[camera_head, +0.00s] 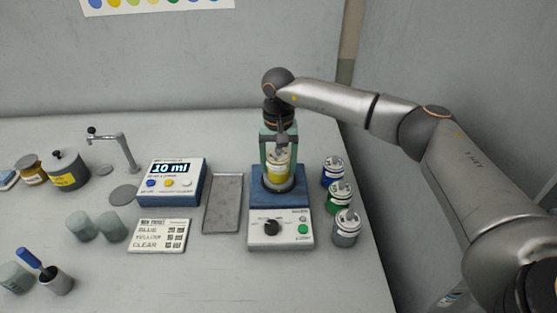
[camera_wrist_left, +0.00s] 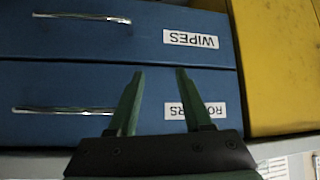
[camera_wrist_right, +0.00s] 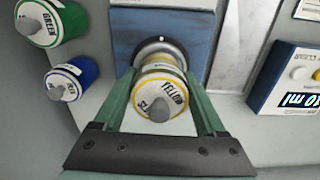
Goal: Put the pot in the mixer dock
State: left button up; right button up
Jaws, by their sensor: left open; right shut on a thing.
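The pot (camera_head: 278,167) is small, with a yellow band and a white lid with a grey knob. It is upright at the round dock ring (camera_head: 279,186) of the blue and white mixer (camera_head: 262,229). My right gripper (camera_head: 279,150) reaches down from above, its green fingers shut on the pot's sides. In the right wrist view, the lid (camera_wrist_right: 164,97) reads YELLOW and the metal dock ring (camera_wrist_right: 158,47) shows behind the pot. I cannot tell whether the pot is fully seated. My left gripper (camera_wrist_left: 156,105) is open and empty in front of blue drawers.
Blue, green and grey-banded pots (camera_head: 340,200) stand right of the mixer. An empty metal tray (camera_head: 223,204) and the dispenser showing 10 ml (camera_head: 172,183) are to its left. The blue drawers (camera_wrist_left: 80,85) and a yellow cabinet (camera_wrist_left: 280,65) are near my left gripper.

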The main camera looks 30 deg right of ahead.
aim_at(278, 156)
dwell(0.3)
jog(key=shift+f, duration=0.4)
jog(key=o, duration=1.5)
notch_tip(278, 156, up, 2)
jog(key=shift+r+p, duration=0.2)
jog(key=shift+p, duration=0.45)
jog(key=shift+r+p, duration=0.45)
jog(key=shift+r, duration=0.25)
jog(key=shift+r+p, duration=2.55)
jog(key=shift+r, duration=1.1)
